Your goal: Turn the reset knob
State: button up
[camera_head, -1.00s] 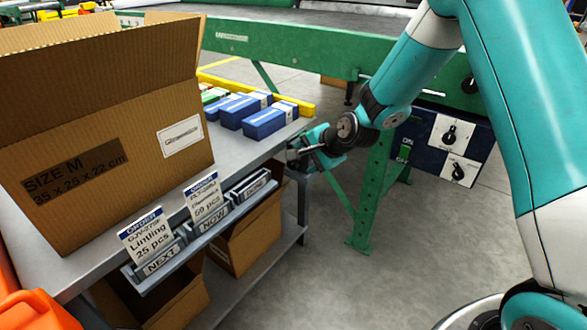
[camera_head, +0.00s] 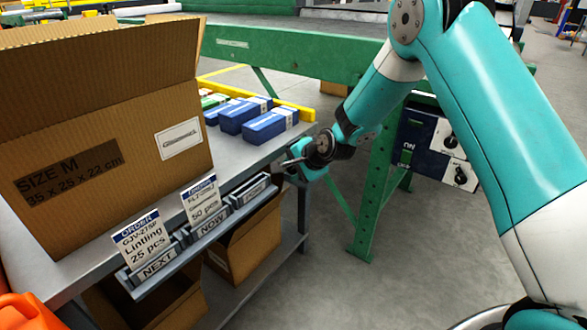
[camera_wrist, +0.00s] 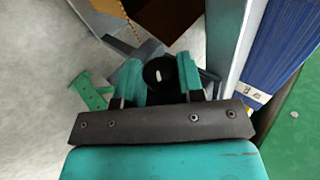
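Two black knobs sit on white plates on a dark blue panel at the right of the head view, an upper knob (camera_head: 449,141) and a lower knob (camera_head: 460,176). I cannot tell which is the reset knob. My gripper (camera_head: 287,164) is by the table's right edge, left of the panel and apart from both knobs. In the wrist view, the teal fingers (camera_wrist: 159,62) stand apart. A black round piece (camera_wrist: 158,74) with a white mark shows between them; I cannot tell whether it is a knob or part of the gripper.
The grey table (camera_head: 221,150) carries a large open carton (camera_head: 110,150) and several blue boxes (camera_head: 270,124). Order cards (camera_head: 143,237) and label holders line its front edge. A green frame leg (camera_head: 370,200) stands between my gripper and the panel. The floor at front right is clear.

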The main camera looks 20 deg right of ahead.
jog(key=shift+r+p, duration=0.1)
jog(key=shift+p, duration=0.35)
jog(key=shift+r+g+h+p, duration=0.25)
jog(key=shift+g+p, duration=0.25)
jog(key=shift+p, duration=0.55)
jog(key=g+h+p, duration=0.1)
jog(key=p, duration=0.3)
jog(key=shift+a+g, duration=0.1)
jog(key=shift+g, duration=0.3)
jog(key=p, duration=0.1)
jog(key=g+h+p, duration=0.1)
jog(key=shift+w+f+g+h+p, duration=0.1)
jog(key=shift+w+g+h+p, duration=0.05)
jog(key=shift+g+h+p, duration=0.2)
jog(key=shift+f+g+h+p, duration=0.15)
jog(key=shift+g+h+p, duration=0.35)
jog(key=shift+g+p, duration=0.3)
jog(key=o, duration=0.9)
jog(key=shift+a, duration=0.1)
